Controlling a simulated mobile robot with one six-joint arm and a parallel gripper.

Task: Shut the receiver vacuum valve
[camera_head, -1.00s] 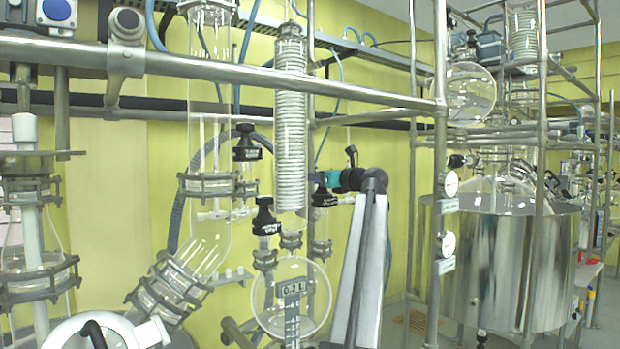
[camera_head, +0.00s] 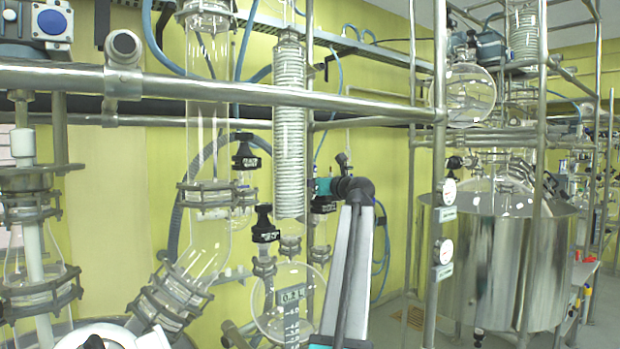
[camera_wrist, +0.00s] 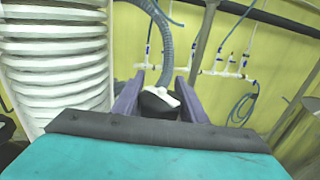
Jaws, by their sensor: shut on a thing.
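My gripper (camera_wrist: 160,98) shows in the wrist view, with its two purple fingers on either side of a black valve knob (camera_wrist: 158,106). It is shut on this knob, which has a small white piece on top. In the head view my gripper (camera_head: 317,188) is teal and dark, just right of the coiled glass condenser. The knob there is mostly hidden by my gripper and arm. I cannot tell from its looks whether it is the receiver vacuum valve. A round glass receiver flask (camera_head: 268,310) with a volume label hangs below left.
Other black-capped valves are at the receiver neck (camera_head: 265,226) and higher up left (camera_head: 245,152). The glass condenser (camera_head: 289,130) stands close to my gripper. A steel rail (camera_head: 370,107) crosses in front. A grey hose (camera_wrist: 163,50) runs behind the knob.

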